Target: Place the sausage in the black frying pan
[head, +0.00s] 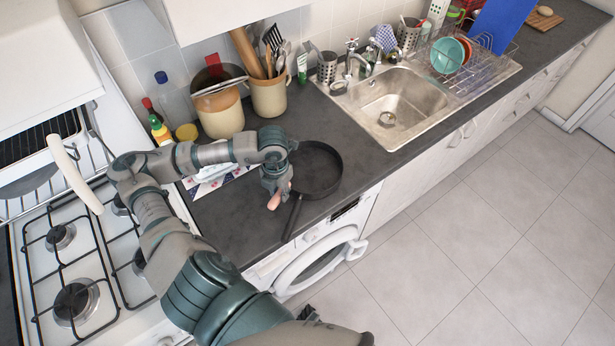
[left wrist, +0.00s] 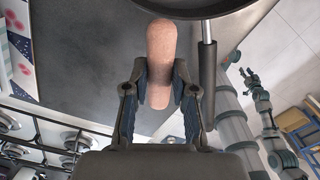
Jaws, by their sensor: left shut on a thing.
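The sausage (left wrist: 160,55) is pinkish and stubby. In the left wrist view it stands out between the two fingers of my left gripper (left wrist: 160,85), which is shut on it. In the head view my left gripper (head: 277,190) is over the dark counter, just left of the pan, with the tip of the sausage (head: 274,202) showing below it. The black frying pan (head: 318,172) lies on the counter, empty as far as I can see, its handle (head: 293,217) pointing toward the front edge. The pan's rim also shows at the top of the left wrist view (left wrist: 205,10). My right gripper (left wrist: 248,78) shows small in the left wrist view.
A gas hob (head: 75,265) is at the left. Stoneware jars (head: 220,113) with utensils stand behind the pan. A metal sink (head: 395,105) and dish rack (head: 470,68) are to the right.

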